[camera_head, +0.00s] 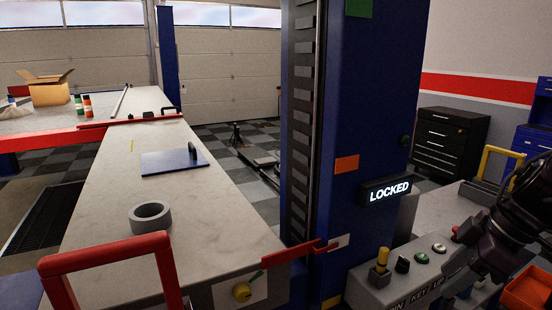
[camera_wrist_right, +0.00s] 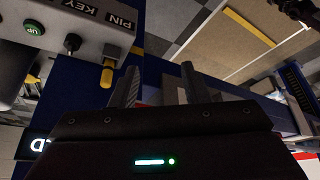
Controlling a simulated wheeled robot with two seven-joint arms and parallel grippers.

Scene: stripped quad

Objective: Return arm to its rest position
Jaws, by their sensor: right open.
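My right arm comes in from the right edge of the head view, and its dark right gripper (camera_head: 468,284) is low beside the control box (camera_head: 372,290). In the right wrist view the two fingers of the right gripper (camera_wrist_right: 159,80) stand apart with nothing between them. The box carries a yellow pin knob (camera_head: 382,261), a black key switch (camera_head: 402,264) and a green button (camera_head: 421,257). In the right wrist view the yellow knob (camera_wrist_right: 107,75) is left of the fingers, apart from them. My left gripper does not show.
A blue post (camera_head: 370,120) with a lit LOCKED sign (camera_head: 387,191) rises behind the box. A long pale platform (camera_head: 100,215) on the left bears a grey tape roll (camera_head: 150,216) and a blue plate (camera_head: 175,161). An orange bin (camera_head: 530,288) is close right of the gripper.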

